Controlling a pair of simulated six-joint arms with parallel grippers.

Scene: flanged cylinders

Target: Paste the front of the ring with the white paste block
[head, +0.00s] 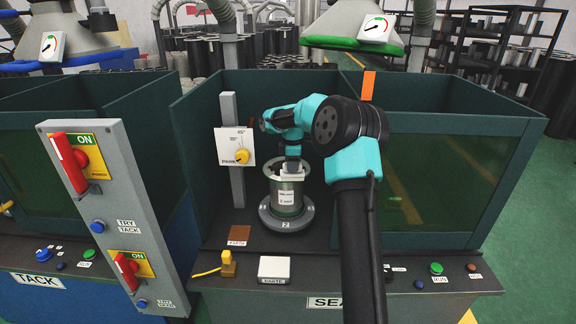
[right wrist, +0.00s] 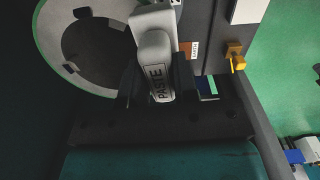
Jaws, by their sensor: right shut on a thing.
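My right gripper (head: 291,163) is over the top of the flanged cylinder (head: 286,197) in the booth. In the right wrist view my right gripper (right wrist: 156,88) is shut on the white paste block (right wrist: 154,50), labelled PASTE. The block also shows in the head view (head: 292,173) at the cylinder's top. A pale grey ring (right wrist: 52,58) with a dark opening and thin green outer edge lies at the upper left of the wrist view. The block overlaps the ring's right side in that view; I cannot tell whether they touch. My left gripper is not in view.
A white pad (head: 274,268) labelled PASTE, a brown square (head: 239,235) and a yellow plug (head: 228,263) are near the bench front. A post with a white dial box (head: 235,147) stands left of the cylinder. Booth walls (head: 440,180) rise on both sides.

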